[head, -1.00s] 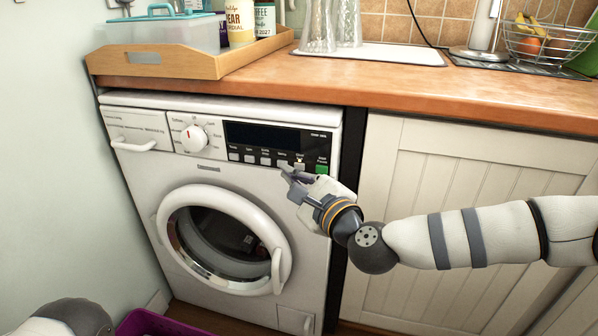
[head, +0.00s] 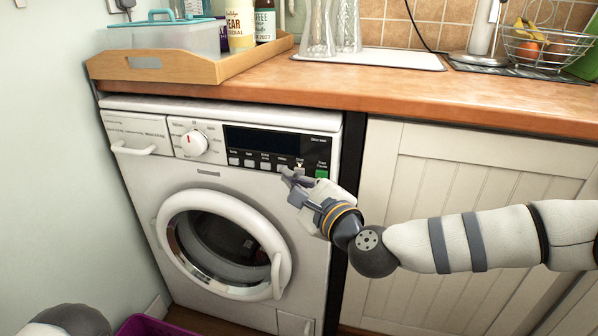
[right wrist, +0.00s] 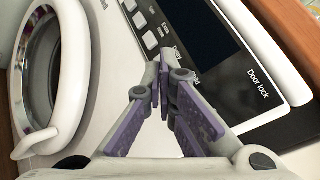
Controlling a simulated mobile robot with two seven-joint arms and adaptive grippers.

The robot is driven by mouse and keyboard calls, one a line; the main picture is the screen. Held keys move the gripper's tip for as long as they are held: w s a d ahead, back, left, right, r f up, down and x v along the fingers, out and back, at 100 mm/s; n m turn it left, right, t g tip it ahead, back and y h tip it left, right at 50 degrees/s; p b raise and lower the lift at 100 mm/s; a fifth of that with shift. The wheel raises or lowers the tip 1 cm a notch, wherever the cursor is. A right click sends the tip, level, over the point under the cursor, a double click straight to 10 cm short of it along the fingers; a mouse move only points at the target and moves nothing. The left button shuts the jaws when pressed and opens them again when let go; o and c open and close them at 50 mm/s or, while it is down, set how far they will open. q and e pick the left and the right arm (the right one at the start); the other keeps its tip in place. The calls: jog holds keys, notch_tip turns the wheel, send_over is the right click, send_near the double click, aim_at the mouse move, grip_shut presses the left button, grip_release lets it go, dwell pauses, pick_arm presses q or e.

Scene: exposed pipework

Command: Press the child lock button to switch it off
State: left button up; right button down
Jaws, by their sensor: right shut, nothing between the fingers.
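The white washing machine (head: 130,185) stands under the counter with its control panel (head: 262,140) facing me. A row of small grey buttons (head: 265,161) runs below the dark display, with a green button at its right end. Labels are too small to tell which is the child lock; a small yellowish mark (head: 299,164) shows above the button nearest the green one. My right gripper (head: 287,175) is shut and empty, its tips at the panel's lower edge near the right-hand buttons. In the right wrist view the closed fingertips (right wrist: 163,75) overlap the panel; contact cannot be told.
The round door (head: 222,240) with its handle is below the panel. A wooden tray (head: 150,67) sits on the worktop (head: 400,85) above. A white cupboard (head: 460,200) is to the right. A purple container (head: 150,325) is on the floor.

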dwell(0.4)
jog(key=shift+w+d+b, duration=0.1)
jog(key=shift+w+b, duration=0.25)
jog(key=shift+w, duration=0.05)
jog(key=shift+w+d+b, duration=0.15)
jog(key=shift+w+b, duration=0.15)
jog(key=shift+w, duration=0.05)
dwell(0.5)
jog(key=shift+s+a+p, duration=0.25)
jog(key=shift+s+p, duration=0.1)
jog(key=shift+s, duration=0.4)
